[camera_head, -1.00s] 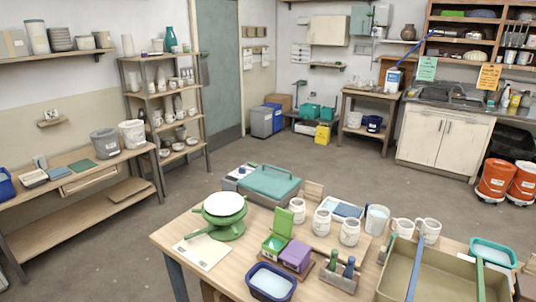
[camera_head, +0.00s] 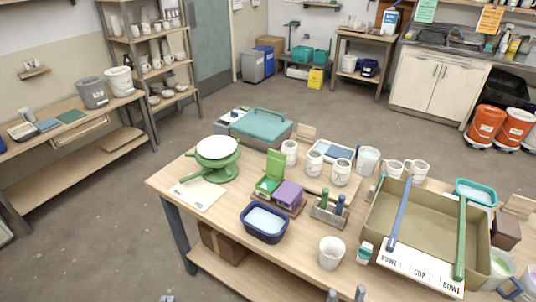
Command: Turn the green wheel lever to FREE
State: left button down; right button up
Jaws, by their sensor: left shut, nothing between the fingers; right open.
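The green wheel (camera_head: 222,171) stands on the worktable's left part, with a round white disc (camera_head: 217,147) on top. Its green lever (camera_head: 191,178) sticks out low to the left, over a white card (camera_head: 197,196) with small marks. I cannot read the marks, so I cannot tell which word the lever points at. My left gripper (camera_head: 167,298) barely shows at the bottom edge, shut and empty, well short of the wheel. My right gripper (camera_head: 346,295) shows two grey fingertips, apart and empty, at the bottom edge by the table front.
Right of the wheel are a green box (camera_head: 270,181), a purple box (camera_head: 288,195) and a blue tub (camera_head: 264,223). A teal-lidded case (camera_head: 262,126) stands behind. A large tray (camera_head: 413,222) fills the right side. The table's front left corner is clear.

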aim_at(193, 175)
jog(key=i+j, duration=1.4)
jog(key=j, duration=0.2)
